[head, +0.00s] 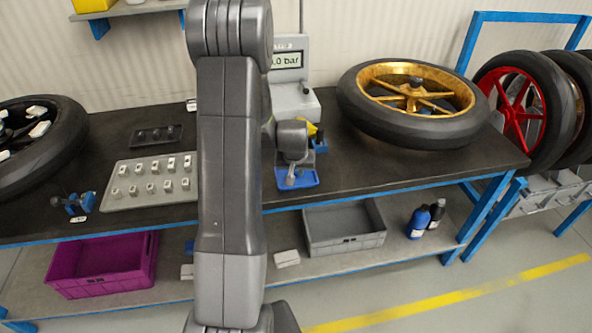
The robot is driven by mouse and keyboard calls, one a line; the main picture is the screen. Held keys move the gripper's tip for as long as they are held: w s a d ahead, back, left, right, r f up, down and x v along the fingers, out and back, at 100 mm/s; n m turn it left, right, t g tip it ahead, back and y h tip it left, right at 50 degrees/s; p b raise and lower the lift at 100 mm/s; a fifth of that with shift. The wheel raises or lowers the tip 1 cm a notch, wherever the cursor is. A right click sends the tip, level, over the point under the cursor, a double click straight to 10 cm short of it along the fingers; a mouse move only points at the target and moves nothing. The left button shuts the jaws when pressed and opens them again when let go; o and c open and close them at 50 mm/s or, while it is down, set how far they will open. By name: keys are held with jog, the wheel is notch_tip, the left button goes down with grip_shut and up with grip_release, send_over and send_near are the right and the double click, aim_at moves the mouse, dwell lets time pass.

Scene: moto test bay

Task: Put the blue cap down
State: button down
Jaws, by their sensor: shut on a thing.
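My gripper (291,179) shows small and partly covered by my own wrist, just right of my upright arm link. It points down over a small blue tray (311,178) near the front edge of the dark bench. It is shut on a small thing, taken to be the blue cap. The cap itself cannot be made out against the blue tray. Whether it touches the tray cannot be told.
A pressure gauge (291,62) and a yellow item (311,130) stand behind. A gold-rimmed wheel (360,115) lies right on the bench (350,178); another wheel (62,135) lies left. A grey board (118,201) holds several small pieces. Bench between tray and gold wheel is clear.

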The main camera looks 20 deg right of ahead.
jog(key=shift+f, duration=0.15)
jog(key=c, duration=1.4)
grip_release()
jog(key=shift+r, duration=0.45)
jog(key=v, duration=1.1)
jog(key=shift+s+a+r, duration=0.15)
jog(key=shift+s+r, duration=0.1)
jog(key=shift+f, duration=0.15)
